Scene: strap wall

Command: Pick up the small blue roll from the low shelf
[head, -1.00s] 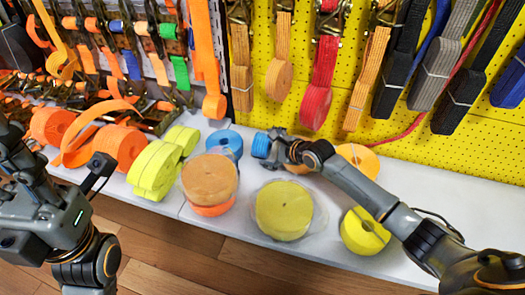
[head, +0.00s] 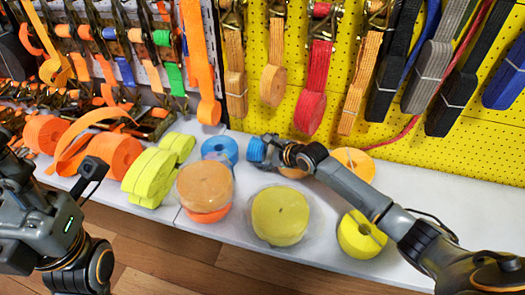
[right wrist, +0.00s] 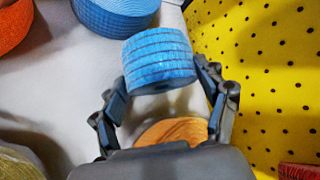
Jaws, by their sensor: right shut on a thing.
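The small blue roll (head: 256,149) is at the tip of my right gripper (head: 270,151), over the back of the low white shelf (head: 330,245). In the right wrist view, the ribbed blue roll (right wrist: 158,58) sits between the two fingers of my right gripper (right wrist: 168,82), one on each side. I cannot tell clearly how far it is above the shelf. A second, wider blue roll (head: 219,150) lies just left of it, and it also shows in the right wrist view (right wrist: 115,12). My left gripper (head: 14,160) is partly cut off at the left edge; its fingers are unclear.
Tan (head: 204,184), yellow-green (head: 280,216) and yellow (head: 360,236) rolls stand towards the front. An orange roll (head: 354,162) lies behind my right forearm. Yellow pegboard (head: 440,155) with hanging straps rises behind the shelf. Bare shelf shows between the rolls.

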